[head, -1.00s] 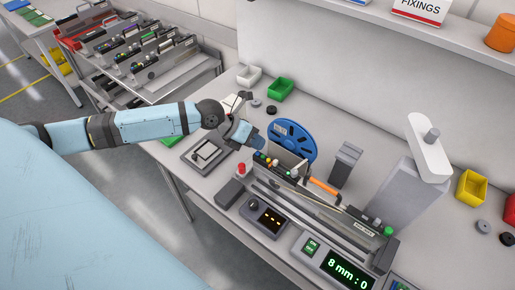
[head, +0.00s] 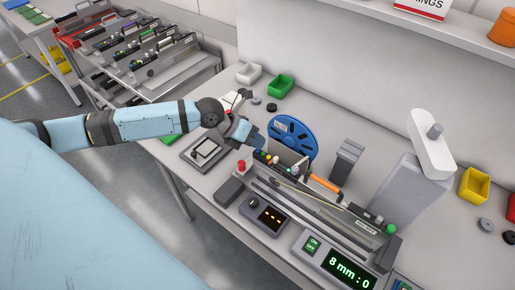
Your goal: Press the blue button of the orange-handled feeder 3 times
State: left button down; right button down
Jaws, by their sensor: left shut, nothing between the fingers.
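The orange-handled feeder (head: 345,203) lies on the bench, with its orange handle (head: 325,184) on top and a blue reel (head: 292,138) at its back end. A row of small coloured buttons (head: 268,158) sits at the feeder's end near the reel. My left gripper (head: 256,146) is shut and empty, its tip pointing down right at the end of this row. I cannot make out the blue button; the fingertips may hide it. Whether the tip touches a button cannot be told. My right gripper is not in view.
A red knob (head: 241,165) stands close to the gripper. A small dark display (head: 264,215) and a green "8 mm : 0" display (head: 348,270) sit in front. Green (head: 281,85) and white (head: 248,73) bins are behind. A trolley (head: 165,75) of other feeders stands at back left.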

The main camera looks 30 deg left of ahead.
pick_arm(q)
jog(key=shift+f+b, duration=0.3)
jog(key=shift+b, duration=0.05)
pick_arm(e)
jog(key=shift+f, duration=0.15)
pick_arm(q)
jog(key=shift+r, duration=0.75)
